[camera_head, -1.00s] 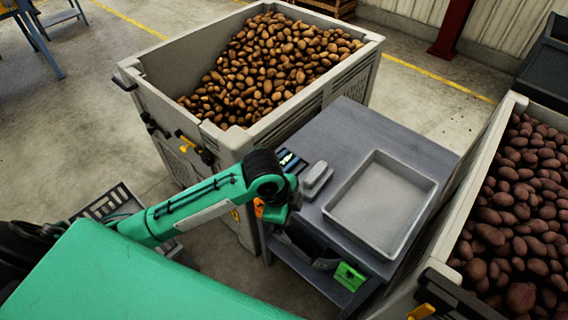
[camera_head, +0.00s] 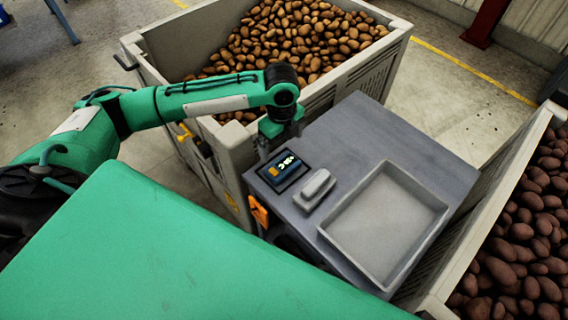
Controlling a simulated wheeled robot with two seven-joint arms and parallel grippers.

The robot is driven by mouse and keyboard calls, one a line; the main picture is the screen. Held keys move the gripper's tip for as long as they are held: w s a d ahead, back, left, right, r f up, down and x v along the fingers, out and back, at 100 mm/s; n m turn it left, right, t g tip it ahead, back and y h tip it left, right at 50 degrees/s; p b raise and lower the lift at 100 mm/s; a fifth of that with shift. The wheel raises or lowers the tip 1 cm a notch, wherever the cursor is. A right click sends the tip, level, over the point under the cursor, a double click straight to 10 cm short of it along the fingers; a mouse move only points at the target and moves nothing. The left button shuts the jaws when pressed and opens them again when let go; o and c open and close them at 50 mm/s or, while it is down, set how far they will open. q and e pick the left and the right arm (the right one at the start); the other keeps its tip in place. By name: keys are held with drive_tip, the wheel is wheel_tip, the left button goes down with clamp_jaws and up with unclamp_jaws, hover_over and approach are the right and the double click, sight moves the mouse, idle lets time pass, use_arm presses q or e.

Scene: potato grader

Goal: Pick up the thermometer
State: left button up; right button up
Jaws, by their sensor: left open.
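A small dark device with a lit display (camera_head: 283,170) lies on the left corner of the grey bench (camera_head: 340,125). It may be the thermometer, but its shape does not settle this. My left gripper (camera_head: 264,150) hangs below the wrist at the bench's back left edge, just behind the device and apart from it. It is open; its fingers are small and partly hidden by the wrist. My right gripper is not in view.
A grey block-shaped object (camera_head: 315,189) lies beside the device, next to a shallow empty tray (camera_head: 436,211). A potato bin (camera_head: 227,145) stands behind and left of the bench, another bin (camera_head: 484,232) on the right. An orange item (camera_head: 258,212) is at the bench's left side.

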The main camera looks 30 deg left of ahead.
sight(283, 165)
use_arm(q)
drive_tip(key=f, duration=0.3)
drive_tip(key=shift+w+f, duration=0.2)
wheel_tip(283, 165, down, 3)
drive_tip(key=shift+s+r+p, duration=0.1)
drive_tip(key=shift+p, duration=0.6)
wheel_tip(283, 165, down, 4)
drive_tip(key=shift+r+p, duration=0.25)
drive_tip(key=shift+p, duration=0.15)
drive_tip(key=shift+f, duration=0.15)
drive_tip(key=c, duration=0.6)
drive_tip(key=shift+c, duration=0.4)
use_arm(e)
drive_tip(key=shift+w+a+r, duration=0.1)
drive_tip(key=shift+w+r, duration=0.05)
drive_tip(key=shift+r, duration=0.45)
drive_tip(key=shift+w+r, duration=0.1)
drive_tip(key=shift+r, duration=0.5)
